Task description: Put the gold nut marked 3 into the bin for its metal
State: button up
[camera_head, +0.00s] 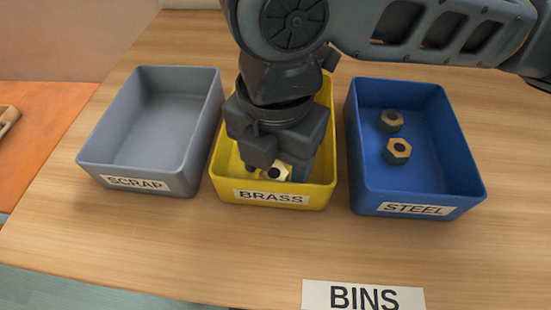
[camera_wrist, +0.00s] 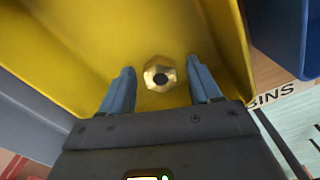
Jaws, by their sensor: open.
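A gold nut (camera_head: 274,171) lies in the yellow bin labelled BRASS (camera_head: 328,170). In the wrist view the nut (camera_wrist: 160,73) is on the bin's yellow floor (camera_wrist: 75,30), and no number on it can be made out. My gripper (camera_wrist: 160,88) is open, with its two blue fingers apart on either side of the nut and not touching it. In the head view my gripper (camera_head: 270,165) reaches down into the BRASS bin and hides much of its inside.
A grey bin labelled SCRAP (camera_head: 150,188) stands at the left, empty where visible. A blue bin labelled STEEL (camera_head: 455,165) at the right holds two gold-looking nuts (camera_head: 398,150). A BINS sign (camera_head: 364,296) lies at the table's front.

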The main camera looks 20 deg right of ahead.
aim_at(275, 170)
notch_tip(275, 170, up, 12)
jog(key=p, duration=0.1)
jog(key=shift+r+p, duration=0.15)
jog(key=shift+p, duration=0.15)
dwell(0.6)
